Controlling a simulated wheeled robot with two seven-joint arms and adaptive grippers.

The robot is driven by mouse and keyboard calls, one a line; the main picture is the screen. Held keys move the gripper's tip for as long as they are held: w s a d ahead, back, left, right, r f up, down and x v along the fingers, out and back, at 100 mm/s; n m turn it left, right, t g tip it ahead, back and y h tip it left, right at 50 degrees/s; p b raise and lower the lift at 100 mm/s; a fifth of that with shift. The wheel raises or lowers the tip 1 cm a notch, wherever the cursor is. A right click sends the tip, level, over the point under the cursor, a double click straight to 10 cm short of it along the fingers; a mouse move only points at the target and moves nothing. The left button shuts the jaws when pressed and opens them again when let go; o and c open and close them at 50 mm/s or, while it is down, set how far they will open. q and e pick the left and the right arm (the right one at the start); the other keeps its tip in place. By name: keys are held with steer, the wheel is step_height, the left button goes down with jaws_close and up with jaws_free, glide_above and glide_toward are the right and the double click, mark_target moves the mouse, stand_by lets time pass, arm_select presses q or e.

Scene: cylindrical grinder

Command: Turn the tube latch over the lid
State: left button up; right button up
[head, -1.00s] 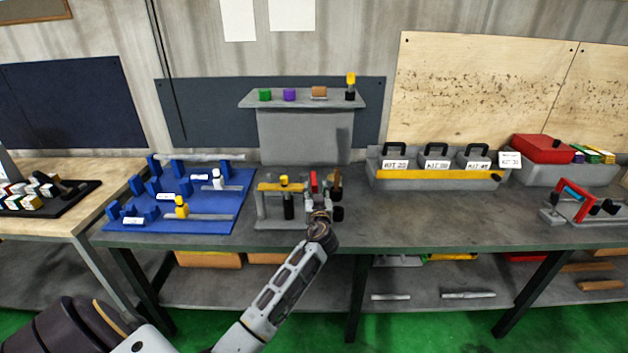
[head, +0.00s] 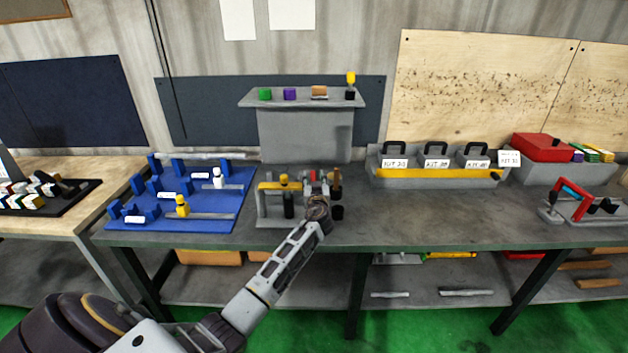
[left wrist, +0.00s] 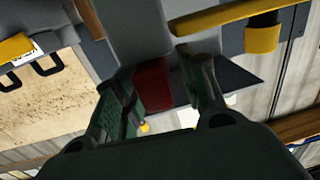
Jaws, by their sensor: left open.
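A grey fixture (head: 263,208) stands on the middle bench. It carries a yellow bar with a yellow cap (head: 284,179) and a dark tube (head: 289,206) below. The bar (left wrist: 235,17) and cap (left wrist: 262,36) also show in the left wrist view, at upper right. My left gripper (head: 318,192) is open at the fixture's right side. In the left wrist view a red block (left wrist: 152,84), possibly the tube latch, lies between the open fingers (left wrist: 160,85). I cannot tell whether they touch it. I cannot make out which part is the lid. My right gripper is out of view.
A blue board (head: 225,222) with parts lies to the left. A grey kit rack (head: 385,184) stands to the right. The bench between rack and fixture is clear.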

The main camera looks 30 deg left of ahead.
arm_select(q)
steer(key=c, duration=0.8)
jaws_close()
